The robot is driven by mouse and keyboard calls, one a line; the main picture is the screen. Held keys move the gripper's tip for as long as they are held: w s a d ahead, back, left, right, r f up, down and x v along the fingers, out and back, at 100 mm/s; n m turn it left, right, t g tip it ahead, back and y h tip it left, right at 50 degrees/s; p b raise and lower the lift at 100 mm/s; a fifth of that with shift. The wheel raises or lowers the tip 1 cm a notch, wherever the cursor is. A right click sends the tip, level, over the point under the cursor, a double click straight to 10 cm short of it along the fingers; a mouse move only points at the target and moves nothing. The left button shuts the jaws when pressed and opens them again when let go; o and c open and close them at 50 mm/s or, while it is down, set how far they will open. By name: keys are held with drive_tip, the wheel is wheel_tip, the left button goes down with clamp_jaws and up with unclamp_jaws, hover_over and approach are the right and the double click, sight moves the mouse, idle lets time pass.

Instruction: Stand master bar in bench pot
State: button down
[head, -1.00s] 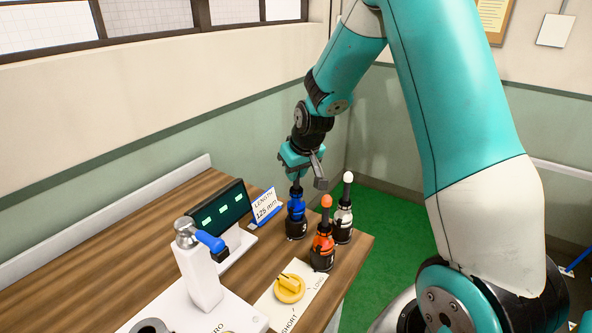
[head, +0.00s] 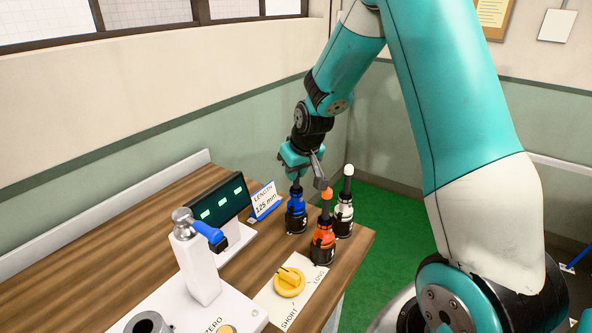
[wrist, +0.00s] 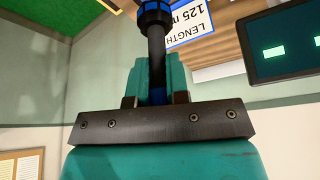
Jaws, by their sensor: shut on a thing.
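My gripper (head: 297,178) is over the far end of the bench, shut on the upper stem of a blue-banded bar (head: 296,208). The bar is upright, with a dark lower part on or very close to the bench top; contact is unclear. The wrist view shows its dark stem (wrist: 156,58) between the fingers, with a blue collar beyond. An orange-banded bar (head: 322,238) and a white-banded bar (head: 344,212), each with a ball tip, stand to its right. I cannot tell which is the master bar, or which dark base is the bench pot.
A "LENGTH 125 mm" card (head: 264,200) and a dark display (head: 220,203) are left of the blue bar. A white post with a blue lever (head: 202,270) stands nearer. A grey ring (head: 148,323) is at the bottom edge.

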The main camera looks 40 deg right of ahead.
drive_tip(key=c, duration=1)
unclamp_jaws()
drive_tip(key=shift+c, duration=0.2)
drive_tip(key=b+v, duration=0.2)
drive_tip(key=v, duration=1.5)
drive_tip(key=shift+r+b, duration=0.3)
drive_tip(key=shift+b, duration=0.1)
